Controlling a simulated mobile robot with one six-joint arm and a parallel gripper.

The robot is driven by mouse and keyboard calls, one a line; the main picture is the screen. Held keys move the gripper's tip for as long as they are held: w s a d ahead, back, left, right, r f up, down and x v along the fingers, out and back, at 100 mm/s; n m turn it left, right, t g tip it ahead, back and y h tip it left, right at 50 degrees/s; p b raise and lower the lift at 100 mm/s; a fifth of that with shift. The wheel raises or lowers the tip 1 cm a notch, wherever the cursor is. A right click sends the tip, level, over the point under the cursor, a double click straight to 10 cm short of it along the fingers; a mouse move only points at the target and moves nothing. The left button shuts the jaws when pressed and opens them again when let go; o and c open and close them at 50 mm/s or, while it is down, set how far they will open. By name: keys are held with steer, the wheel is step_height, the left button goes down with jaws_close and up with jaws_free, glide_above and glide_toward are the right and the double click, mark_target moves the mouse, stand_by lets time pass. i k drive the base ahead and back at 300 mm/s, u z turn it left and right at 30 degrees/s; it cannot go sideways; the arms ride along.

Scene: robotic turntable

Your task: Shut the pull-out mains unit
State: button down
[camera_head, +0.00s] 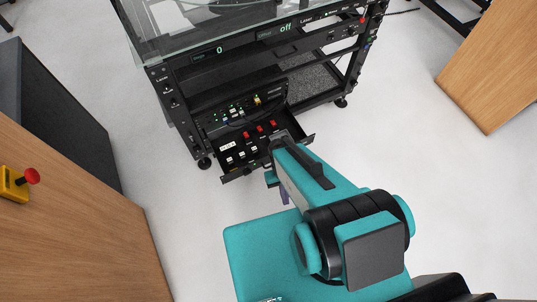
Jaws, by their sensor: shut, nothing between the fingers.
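The pull-out mains unit (238,150) is a low black drawer with red and white switches on top. It sticks out of the lower left bay of the black rack, below a panel with small lit indicators. My gripper (270,180) is partly hidden by my teal arm. It is shut and empty at the front right of the drawer. I cannot tell from this view whether it touches the drawer's front.
The black rack (182,120) has a clear-walled top, wheels and panels reading "0" and "off". A wooden surface with a red button on a yellow box (14,185) is at left. Another wooden block (497,75) is at right. The pale floor between is free.

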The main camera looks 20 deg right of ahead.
mark_target(226, 142)
steer(key=u, duration=0.4)
steer(key=k, duration=1.35)
steer(key=u, duration=0.7)
steer(key=i, duration=1.05)
